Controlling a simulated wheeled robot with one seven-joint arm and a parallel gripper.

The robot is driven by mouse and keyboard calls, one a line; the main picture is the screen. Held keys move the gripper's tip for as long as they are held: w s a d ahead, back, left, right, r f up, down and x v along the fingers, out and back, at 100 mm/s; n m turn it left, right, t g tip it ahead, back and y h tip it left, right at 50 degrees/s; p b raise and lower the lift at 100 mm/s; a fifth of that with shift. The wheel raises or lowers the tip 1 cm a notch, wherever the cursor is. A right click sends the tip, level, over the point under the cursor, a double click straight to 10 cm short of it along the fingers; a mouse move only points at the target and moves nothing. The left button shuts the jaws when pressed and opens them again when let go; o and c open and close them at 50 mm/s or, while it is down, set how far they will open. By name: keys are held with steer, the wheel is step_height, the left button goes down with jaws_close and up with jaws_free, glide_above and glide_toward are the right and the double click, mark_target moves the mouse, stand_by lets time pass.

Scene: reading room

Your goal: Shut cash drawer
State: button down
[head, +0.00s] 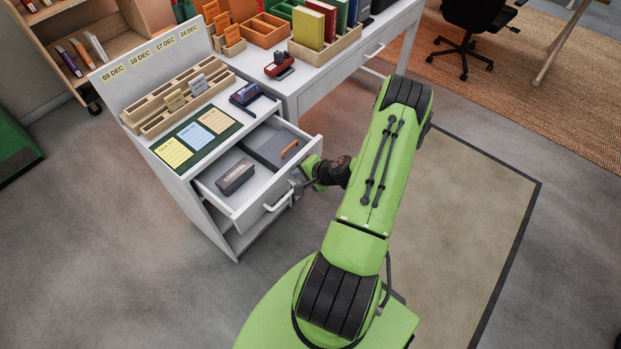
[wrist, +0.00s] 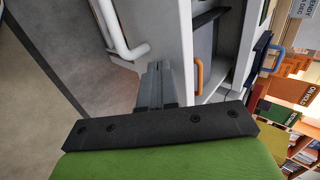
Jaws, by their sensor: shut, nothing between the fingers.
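The white cash drawer (head: 238,209) stands open from the white cabinet. It holds a small dark box (head: 235,177) and a grey case (head: 270,150) with an orange handle. The drawer's white bar handle (head: 279,199) is on its front and also shows in the wrist view (wrist: 122,44). My gripper (head: 298,188) is shut and empty at the right part of the drawer front, beside the handle. In the wrist view the closed fingers (wrist: 160,84) are at the drawer front (wrist: 172,35); I cannot tell whether they touch it.
The cabinet top holds a wooden card rack (head: 178,103), a green mat with coloured cards (head: 196,138) and a dark blue stamp (head: 245,94). A white desk (head: 346,66) adjoins at the right. Open floor lies in front of the drawer.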

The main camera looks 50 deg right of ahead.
steer(key=shift+w, duration=0.2)
steer(key=w+b, duration=0.1)
steer(key=w, duration=0.5)
steer(key=w+b, duration=0.1)
steer(key=w, duration=0.5)
steer(key=w+b, duration=0.1)
steer(key=w, duration=0.6)
steer(key=shift+a, duration=0.25)
steer(key=shift+w, duration=0.35)
steer(key=shift+w+r, duration=0.15)
steer(key=shift+w+r, duration=0.1)
